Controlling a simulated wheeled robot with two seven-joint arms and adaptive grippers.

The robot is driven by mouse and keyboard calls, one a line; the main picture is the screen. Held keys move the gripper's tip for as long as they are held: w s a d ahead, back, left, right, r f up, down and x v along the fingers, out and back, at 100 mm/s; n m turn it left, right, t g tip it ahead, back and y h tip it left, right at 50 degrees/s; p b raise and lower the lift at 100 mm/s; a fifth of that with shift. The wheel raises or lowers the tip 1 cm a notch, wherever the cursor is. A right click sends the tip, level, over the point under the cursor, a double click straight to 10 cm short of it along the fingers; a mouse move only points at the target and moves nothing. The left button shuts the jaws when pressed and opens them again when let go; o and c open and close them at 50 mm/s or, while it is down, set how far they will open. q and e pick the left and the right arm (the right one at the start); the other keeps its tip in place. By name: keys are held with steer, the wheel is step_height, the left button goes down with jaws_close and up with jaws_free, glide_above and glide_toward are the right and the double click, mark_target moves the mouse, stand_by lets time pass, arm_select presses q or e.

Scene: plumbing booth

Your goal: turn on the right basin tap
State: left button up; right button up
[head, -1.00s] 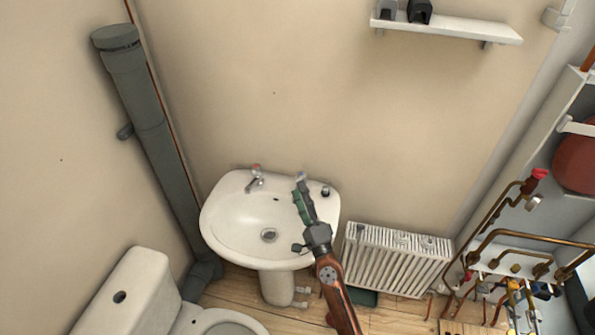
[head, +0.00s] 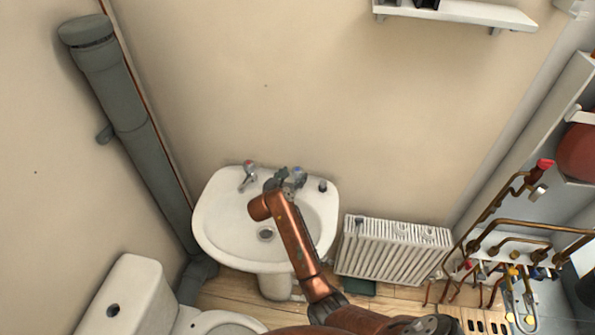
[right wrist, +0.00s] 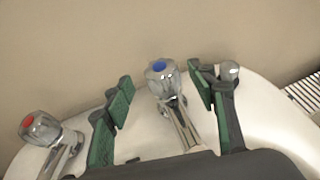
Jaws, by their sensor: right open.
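The right basin tap has a chrome head with a blue cap (right wrist: 161,76) and a spout below it. It stands between the two green-padded fingers of my right gripper (right wrist: 163,86), which is open around the tap head; a gap shows on each side. In the head view the tap (head: 299,174) is at the basin's back rim, and my right gripper (head: 286,179) partly hides it. The left tap with a red cap (right wrist: 41,128) is outside the fingers; it also shows in the head view (head: 249,171). My left gripper is in neither view.
The white basin (head: 215,225) stands against the wall. A white radiator (head: 395,250) is to the right, copper pipework (head: 520,240) further right, and a toilet (head: 130,295) at the lower left.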

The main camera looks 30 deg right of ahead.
mark_target(296, 173)
steer(key=shift+x, duration=2.05)
steer(key=shift+c, duration=0.3)
steer(key=c, duration=1.1)
